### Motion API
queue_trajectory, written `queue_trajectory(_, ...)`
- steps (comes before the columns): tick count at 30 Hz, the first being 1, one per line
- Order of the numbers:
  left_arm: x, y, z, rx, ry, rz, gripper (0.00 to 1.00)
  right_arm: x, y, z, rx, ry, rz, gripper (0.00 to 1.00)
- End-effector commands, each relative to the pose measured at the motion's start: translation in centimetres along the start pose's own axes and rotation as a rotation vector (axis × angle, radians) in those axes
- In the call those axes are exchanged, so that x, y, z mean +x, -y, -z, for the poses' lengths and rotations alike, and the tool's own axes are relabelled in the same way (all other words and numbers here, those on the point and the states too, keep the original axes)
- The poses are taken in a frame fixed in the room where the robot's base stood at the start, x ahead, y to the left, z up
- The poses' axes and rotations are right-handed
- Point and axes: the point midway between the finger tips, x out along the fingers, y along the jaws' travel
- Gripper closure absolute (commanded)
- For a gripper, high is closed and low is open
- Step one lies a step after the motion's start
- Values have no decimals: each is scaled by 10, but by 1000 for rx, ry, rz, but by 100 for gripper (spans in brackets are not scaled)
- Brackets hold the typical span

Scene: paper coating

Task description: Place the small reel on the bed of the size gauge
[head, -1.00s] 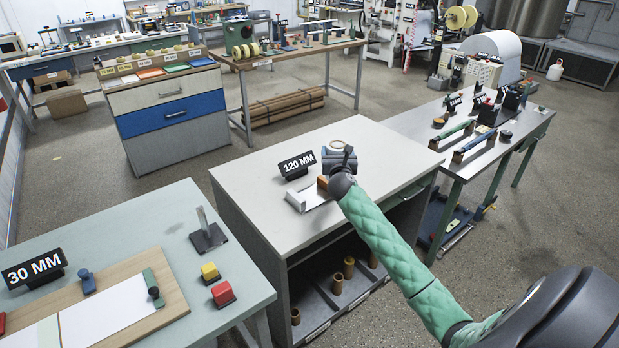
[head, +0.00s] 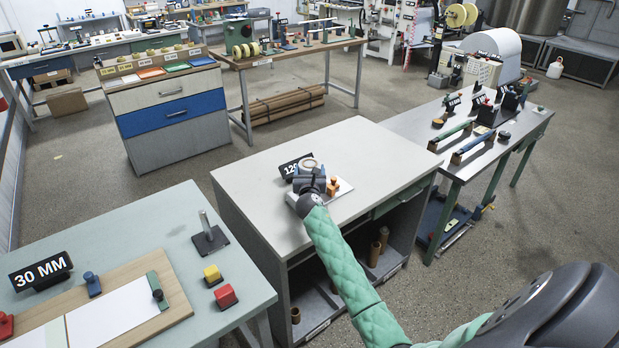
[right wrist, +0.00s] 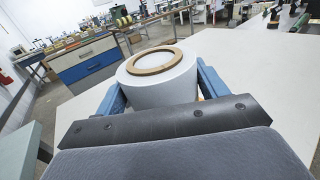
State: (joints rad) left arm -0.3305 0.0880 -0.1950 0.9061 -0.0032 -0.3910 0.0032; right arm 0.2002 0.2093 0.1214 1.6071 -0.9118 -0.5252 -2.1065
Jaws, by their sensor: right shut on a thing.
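My right gripper (head: 309,183) is above the bench, over the left part of the size gauge (head: 343,188). It is shut on the small reel (right wrist: 155,86), a white roll with a brown ring core. In the right wrist view the reel sits between the two blue fingers, ring side up. In the head view only the reel's pale ring (head: 310,163) shows clearly. The gauge has a pale metal bed and an orange block (head: 333,186) just right of the gripper. My gripper hides much of the bed, so I cannot tell whether the reel touches it. My left gripper is out of view.
The 120 mm sign (head: 290,167) stands close behind the gripper, partly covered. The bench top (head: 380,160) is clear to the right. A table (head: 170,225) with a 30 mm sign (head: 40,272) is at left. Another table with tools (head: 475,140) is at right.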

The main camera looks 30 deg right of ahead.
Motion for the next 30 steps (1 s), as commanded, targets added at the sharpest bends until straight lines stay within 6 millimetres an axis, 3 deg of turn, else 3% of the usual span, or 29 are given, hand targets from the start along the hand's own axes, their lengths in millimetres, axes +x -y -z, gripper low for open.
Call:
queue_trajectory(9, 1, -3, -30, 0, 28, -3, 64, -1, -1, 30, 1, -2, -1, 60)
queue_trajectory(22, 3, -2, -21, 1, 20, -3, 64, -1, -1, 34, 0, -1, -2, 60)
queue_trajectory(23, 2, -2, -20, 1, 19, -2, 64, -1, -1, 35, 0, -2, -2, 26)
queue_trajectory(24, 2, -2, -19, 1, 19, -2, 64, -1, -1, 34, 0, -2, -2, 18)
queue_trajectory(26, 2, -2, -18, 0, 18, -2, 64, -1, -1, 34, 0, -2, -2, 6)
queue_trajectory(30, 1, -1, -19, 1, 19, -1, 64, -1, -1, 34, 0, -2, -2, 6)
